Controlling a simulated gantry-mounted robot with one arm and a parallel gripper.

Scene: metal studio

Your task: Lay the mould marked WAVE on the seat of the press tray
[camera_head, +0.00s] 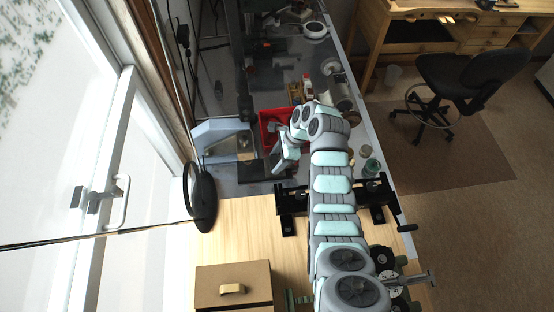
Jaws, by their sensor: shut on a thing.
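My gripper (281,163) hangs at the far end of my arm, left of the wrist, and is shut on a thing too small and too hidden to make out. No WAVE mark is legible in this view. A pale blue-grey press frame (205,132) stands to the left of the gripper. A dark flat plate (250,171), which looks like the press tray, lies at the foot of the press, just left of the gripper. I cannot tell its seat or whether the gripper is over it.
A red tray (268,117) is behind the gripper, partly hidden by my wrist. A black round-based stand (202,195) with a long rod is at left. A brown box (238,284) stands in front. Bottles and a jar (371,167) line the right edge. Bare wood (240,228) lies between.

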